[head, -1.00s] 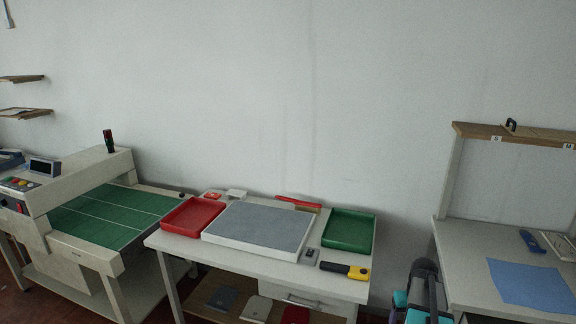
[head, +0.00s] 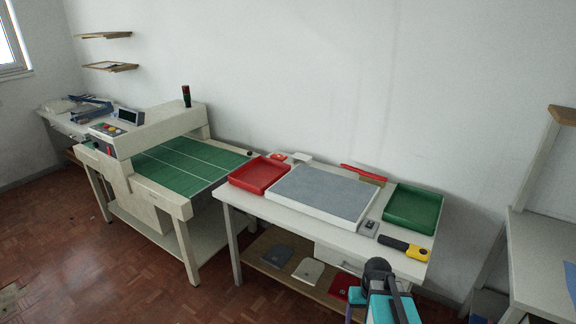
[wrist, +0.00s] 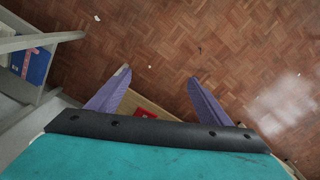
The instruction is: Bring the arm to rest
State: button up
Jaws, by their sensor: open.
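My gripper (wrist: 158,88) shows in the wrist view with its two purple fingers spread apart and nothing between them. It hangs over the wooden floor (wrist: 180,40), with part of a low shelf and a red item (wrist: 145,114) seen behind the fingers. In the head view part of my arm, teal and black, shows at the bottom right, in front of the middle table. The fingertips cannot be made out there.
The middle table (head: 285,212) carries a red tray (head: 259,175), a grey pad (head: 322,192), a green tray (head: 413,208) and a yellow-black tool (head: 404,247). A green-bed machine (head: 180,165) stands left. Another table (head: 540,260) stands right. Floor (head: 60,235) at left is mostly clear.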

jog(key=s+a+f, duration=0.2)
jog(key=a, duration=0.7)
jog(key=s+f+n+g+b, duration=0.1)
jog(key=s+f+g+b, duration=0.4)
jog(key=s+f, duration=2.1)
jog(key=d+f+b, duration=0.1)
jog(key=b, duration=0.4)
jog(key=shift+f+g, duration=0.3)
jog(key=shift+g, duration=0.1)
